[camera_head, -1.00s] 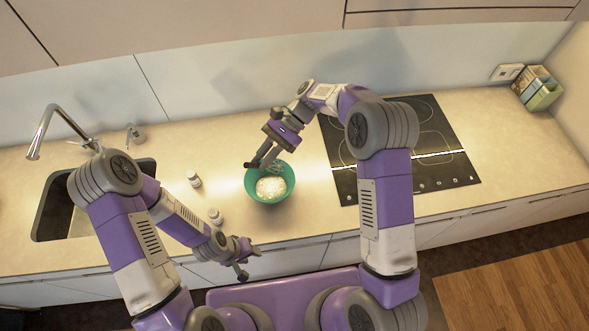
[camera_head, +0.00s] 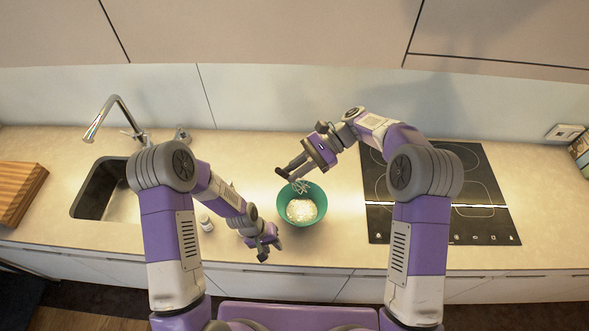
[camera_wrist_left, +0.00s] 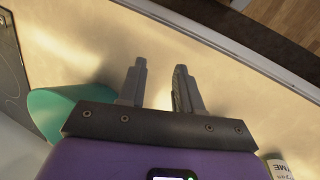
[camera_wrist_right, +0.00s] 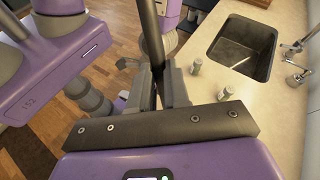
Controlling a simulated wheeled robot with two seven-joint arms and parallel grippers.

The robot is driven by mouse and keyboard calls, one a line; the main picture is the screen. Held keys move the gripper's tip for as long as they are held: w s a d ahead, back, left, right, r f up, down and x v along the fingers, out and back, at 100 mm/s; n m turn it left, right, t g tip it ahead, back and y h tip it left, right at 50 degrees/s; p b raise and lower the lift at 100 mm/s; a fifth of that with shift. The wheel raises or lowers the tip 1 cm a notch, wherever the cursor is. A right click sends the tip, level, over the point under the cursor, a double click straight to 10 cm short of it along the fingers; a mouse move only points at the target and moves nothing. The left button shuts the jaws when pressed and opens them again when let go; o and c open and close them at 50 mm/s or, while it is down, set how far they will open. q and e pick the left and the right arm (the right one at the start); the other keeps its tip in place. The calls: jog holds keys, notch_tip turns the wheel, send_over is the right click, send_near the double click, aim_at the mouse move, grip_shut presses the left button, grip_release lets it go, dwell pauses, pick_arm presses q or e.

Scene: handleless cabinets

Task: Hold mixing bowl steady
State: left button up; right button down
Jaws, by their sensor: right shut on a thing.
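The teal mixing bowl (camera_head: 319,205) stands upright on the counter near its front edge, with white contents (camera_head: 300,211) inside. It also shows in the left wrist view (camera_wrist_left: 52,104). My left gripper (camera_head: 264,246) is open and empty, just left of the bowl and toward the counter's front edge, apart from it. Its two spread fingers (camera_wrist_left: 159,66) show over bare counter in the left wrist view. My right gripper (camera_head: 290,174) is above the bowl's far left rim, shut on a whisk. The whisk's wires (camera_head: 301,186) are at the bowl's far side; its dark handle (camera_wrist_right: 152,38) shows in the right wrist view.
A small white bottle (camera_head: 205,222) stands left of my left gripper; a second bottle (camera_wrist_right: 225,92) shows in the right wrist view. The sink (camera_head: 100,190) and tap (camera_head: 113,108) are at left, the black cooktop (camera_head: 470,185) at right. A wooden board (camera_head: 18,190) lies far left.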

pick_arm(q)
jog(key=w+r+n+g+y, duration=0.25)
jog(key=w+r, duration=0.65)
jog(key=w, duration=0.5)
jog(key=shift+n+t, duration=0.25)
jog(key=shift+s+d+x, duration=0.1)
jog(key=shift+d+x, duration=0.05)
jog(key=shift+x, duration=1.3)
jog(key=shift+s+d+x, duration=0.1)
jog(key=shift+d+x, duration=0.05)
jog(key=shift+x, duration=1.3)
jog(key=shift+s+d+x, duration=0.1)
jog(key=shift+x, duration=1.35)
jog(key=shift+w+r, duration=0.1)
grip_shut()
